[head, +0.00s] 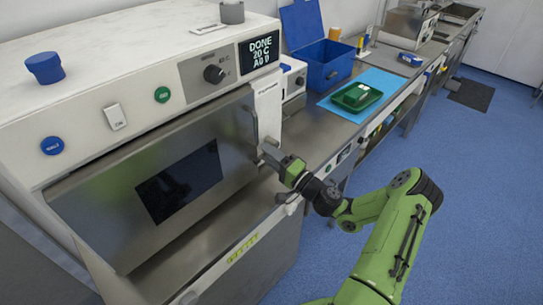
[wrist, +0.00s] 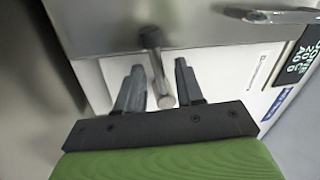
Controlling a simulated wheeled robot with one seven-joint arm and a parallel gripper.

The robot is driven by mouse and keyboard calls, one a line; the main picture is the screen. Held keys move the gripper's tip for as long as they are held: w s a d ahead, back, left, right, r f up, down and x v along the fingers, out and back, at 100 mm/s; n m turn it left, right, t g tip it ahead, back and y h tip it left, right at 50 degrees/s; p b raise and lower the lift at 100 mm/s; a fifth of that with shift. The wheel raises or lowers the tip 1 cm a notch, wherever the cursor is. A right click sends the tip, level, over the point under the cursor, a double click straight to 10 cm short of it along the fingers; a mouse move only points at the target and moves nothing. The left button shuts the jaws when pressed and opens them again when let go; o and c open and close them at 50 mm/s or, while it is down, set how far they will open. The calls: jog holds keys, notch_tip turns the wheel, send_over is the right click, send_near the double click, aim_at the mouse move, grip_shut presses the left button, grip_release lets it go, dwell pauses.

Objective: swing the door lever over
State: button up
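The steel oven-like door (head: 95,215) with a dark window fills the front of the white machine. The door lever (wrist: 158,70) is a short metal rod with a dark pivot end at the door's edge. In the wrist view its round tip points toward my palm. My gripper (wrist: 160,75) is open, with one finger on each side of the lever and a visible gap to both. In the head view my gripper (head: 271,157) is at the door's right edge, and its fingers and the lever are hard to tell apart there.
The machine has a knob (head: 214,74) and a display (head: 259,50) reading DONE. To the right stand a blue bin (head: 325,65) and a green tray (head: 357,96) on a blue mat (head: 382,82). A metal bar (wrist: 275,15) shows at the wrist view's top right. Blue floor (head: 450,150) is open at right.

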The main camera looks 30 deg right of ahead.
jog(key=v, duration=1.5)
jog(key=shift+s+d+f+b, duration=0.15)
jog(key=shift+s+b, duration=0.15)
jog(key=shift+b, duration=0.15)
jog(key=s+a+n+g+y, duration=0.1)
jog(key=s+a+n+g, duration=0.2)
jog(key=a+n+g, duration=1.05)
jog(key=s+a+r+h, duration=0.2)
jog(key=s+r+h, duration=0.2)
jog(key=s+r, duration=0.2)
jog(key=s+a+r+m+h, duration=0.1)
jog(key=s+a+r+h, duration=0.2)
jog(key=s+r, duration=0.4)
jog(key=shift+s+r+h, duration=0.2)
jog(key=shift+r+h, duration=0.4)
jog(key=shift+r, duration=0.2)
jog(key=shift+a+m, duration=0.1)
jog(key=shift+m, duration=0.15)
